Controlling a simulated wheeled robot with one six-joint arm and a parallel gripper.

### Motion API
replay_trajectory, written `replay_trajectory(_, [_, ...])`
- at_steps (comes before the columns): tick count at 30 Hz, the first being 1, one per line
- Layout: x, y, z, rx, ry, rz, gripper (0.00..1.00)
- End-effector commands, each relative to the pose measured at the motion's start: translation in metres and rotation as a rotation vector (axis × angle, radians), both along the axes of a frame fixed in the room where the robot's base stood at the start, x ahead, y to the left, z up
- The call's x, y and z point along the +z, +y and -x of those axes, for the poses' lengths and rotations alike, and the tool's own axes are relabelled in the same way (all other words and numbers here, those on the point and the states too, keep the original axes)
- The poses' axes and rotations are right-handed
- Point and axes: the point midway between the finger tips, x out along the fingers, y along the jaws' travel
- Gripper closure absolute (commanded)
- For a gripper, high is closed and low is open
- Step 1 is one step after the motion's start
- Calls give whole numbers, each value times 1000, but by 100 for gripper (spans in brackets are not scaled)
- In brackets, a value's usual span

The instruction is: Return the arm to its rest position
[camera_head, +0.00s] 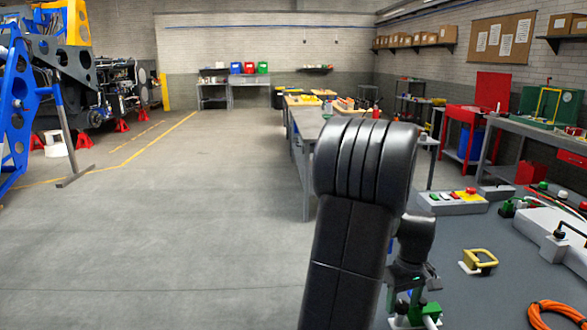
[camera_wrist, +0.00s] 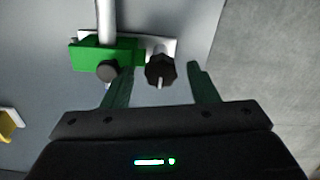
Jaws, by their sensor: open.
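My arm (camera_head: 350,200) rises in the middle of the head view and bends down to my gripper (camera_head: 412,285) over the grey bench on the right. In the wrist view my gripper (camera_wrist: 160,70) is open, with its two green fingers apart. A black knob (camera_wrist: 160,70) shows between the fingertips, and I cannot tell whether they touch it. Beside it a green block (camera_wrist: 90,54) with a second dark round knob (camera_wrist: 106,71) and a pale pipe (camera_wrist: 105,20) sits on a white plate. The green block also shows in the head view (camera_head: 431,311), partly behind my arm.
On the bench are a yellow handle (camera_head: 482,260), an orange coiled hose (camera_head: 555,315), a button box (camera_head: 452,202) and a white case (camera_head: 545,235). Another workbench (camera_head: 303,130) stands behind my arm. The floor (camera_head: 180,220) to the left is open; blue and yellow machinery (camera_head: 15,110) stands at far left.

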Motion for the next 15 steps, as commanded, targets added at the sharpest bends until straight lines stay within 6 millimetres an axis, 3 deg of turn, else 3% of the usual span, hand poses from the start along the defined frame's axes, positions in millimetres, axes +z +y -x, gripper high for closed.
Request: replay_trajectory(15, [0,0,0,-427,1,-1,47])
